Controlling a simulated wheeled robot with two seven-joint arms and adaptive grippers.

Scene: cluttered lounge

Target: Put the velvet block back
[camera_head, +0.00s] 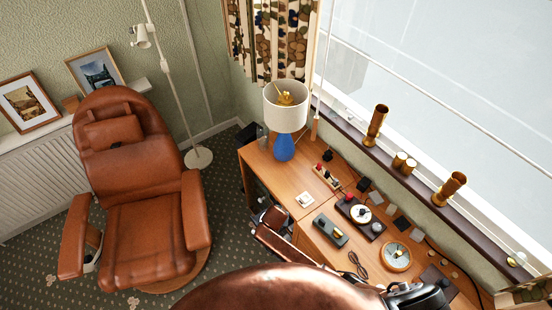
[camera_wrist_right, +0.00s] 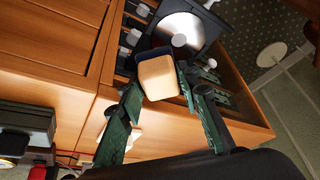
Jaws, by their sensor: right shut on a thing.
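In the right wrist view, my right gripper (camera_wrist_right: 160,88) is shut on a small block (camera_wrist_right: 161,78) with a tan face and dark sides. This looks like the velvet block, though its cloth texture is hard to make out. The block sits between the two green-grey fingers, in front of an open wooden drawer or case (camera_wrist_right: 248,112). Whether it touches anything inside is not clear. Neither gripper can be made out in the head view, and my left gripper is not in view.
The drawer or case holds a shiny disc (camera_wrist_right: 183,34) on a dark tray and several small dark items. In the head view, a crowded wooden desk (camera_head: 283,176) carries a blue lamp (camera_head: 284,147), a clock (camera_head: 397,256) and glasses (camera_head: 358,266). A brown armchair (camera_head: 150,235) stands left.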

